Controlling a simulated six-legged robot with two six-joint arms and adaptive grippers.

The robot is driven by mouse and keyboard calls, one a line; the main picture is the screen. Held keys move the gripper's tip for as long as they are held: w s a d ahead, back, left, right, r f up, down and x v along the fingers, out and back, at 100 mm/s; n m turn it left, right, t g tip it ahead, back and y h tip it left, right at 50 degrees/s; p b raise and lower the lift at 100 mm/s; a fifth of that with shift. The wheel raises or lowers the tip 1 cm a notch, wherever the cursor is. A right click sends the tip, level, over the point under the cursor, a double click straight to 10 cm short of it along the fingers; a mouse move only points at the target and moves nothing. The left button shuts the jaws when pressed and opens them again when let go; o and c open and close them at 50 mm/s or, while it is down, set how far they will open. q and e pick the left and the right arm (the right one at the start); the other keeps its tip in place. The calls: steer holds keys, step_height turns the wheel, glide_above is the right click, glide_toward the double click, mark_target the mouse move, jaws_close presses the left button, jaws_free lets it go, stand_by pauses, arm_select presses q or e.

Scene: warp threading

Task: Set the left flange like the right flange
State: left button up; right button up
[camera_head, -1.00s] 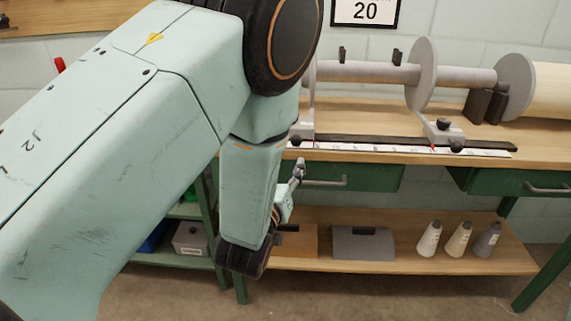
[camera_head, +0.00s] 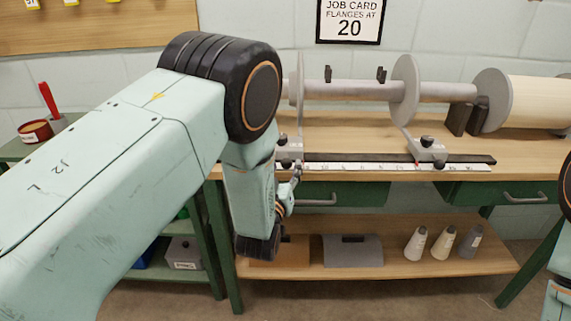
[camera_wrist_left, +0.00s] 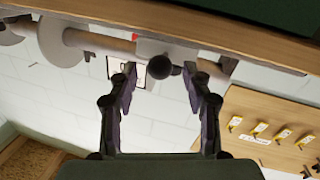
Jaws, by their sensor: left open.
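The right flange (camera_head: 404,90), a grey disc, stands upright on the grey shaft (camera_head: 345,89). Its foot (camera_head: 427,149) with dark knobs sits at the scale (camera_head: 360,167). The left flange (camera_head: 298,92) shows nearly edge-on further left, partly hidden by my left arm, with its foot (camera_head: 290,150) below. My left gripper (camera_head: 294,184) is just below that foot at the bench's front edge, mostly hidden by its own wrist. In the left wrist view its fingers (camera_wrist_left: 159,72) are open and apart, with a dark round knob (camera_wrist_left: 159,67) in the gap between them. My right gripper is out of view.
The job card (camera_head: 349,21) on the wall reads flanges at 20. A wound roll (camera_head: 535,102) is at the right, beside dark blocks. Green drawers (camera_head: 345,192) hang under the bench. Cones (camera_head: 442,243) stand on the lower shelf. The bench front is clear.

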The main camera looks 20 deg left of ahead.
arm_select(q)
steer(key=shift+w+a+f, duration=0.1)
steer(key=shift+w, duration=1.35)
jaws_close()
